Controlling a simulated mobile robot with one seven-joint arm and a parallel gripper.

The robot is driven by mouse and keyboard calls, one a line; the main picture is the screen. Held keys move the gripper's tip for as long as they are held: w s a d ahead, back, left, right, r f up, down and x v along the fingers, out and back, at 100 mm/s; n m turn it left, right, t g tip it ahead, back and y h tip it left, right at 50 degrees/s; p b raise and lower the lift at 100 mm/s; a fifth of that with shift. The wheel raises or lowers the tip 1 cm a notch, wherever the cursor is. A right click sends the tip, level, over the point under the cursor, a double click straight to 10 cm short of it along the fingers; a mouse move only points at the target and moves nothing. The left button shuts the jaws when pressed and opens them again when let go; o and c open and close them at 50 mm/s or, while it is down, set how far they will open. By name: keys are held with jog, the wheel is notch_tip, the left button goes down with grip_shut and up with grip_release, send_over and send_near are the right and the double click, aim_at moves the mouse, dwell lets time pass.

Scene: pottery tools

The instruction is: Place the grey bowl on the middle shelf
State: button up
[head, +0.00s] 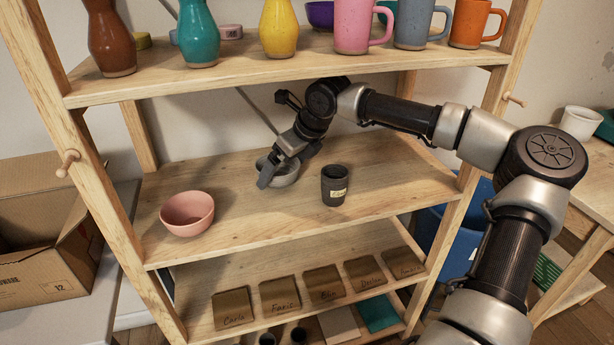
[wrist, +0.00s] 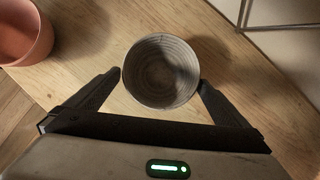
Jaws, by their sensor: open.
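The grey bowl (head: 284,174) stands upright on the middle shelf (head: 240,214), toward its back. In the wrist view the grey bowl (wrist: 161,72) is seen from above and looks empty. My gripper (head: 274,172) is at the bowl. In the wrist view my gripper (wrist: 160,77) is open, with one finger on each side of the bowl. The fingertips are very close to its outer wall; I cannot tell whether they touch it. In the head view my gripper hides part of the bowl.
A pink bowl (head: 187,213) stands left on the same shelf, and a dark cup (head: 334,185) with a label stands to the right. Vases and mugs (head: 364,25) line the upper shelf (head: 270,67). Labelled brown pieces (head: 280,296) lie on the lower shelf. Bare wood lies between the bowls.

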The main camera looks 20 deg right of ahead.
jog(key=s+d, duration=0.2)
jog(key=s, duration=0.1)
jog(key=s+d+p, duration=0.1)
jog(key=s, duration=0.1)
jog(key=s+d+p, duration=0.1)
jog(key=s+d, duration=0.1)
jog(key=s, duration=0.1)
jog(key=shift+s+d, duration=0.35)
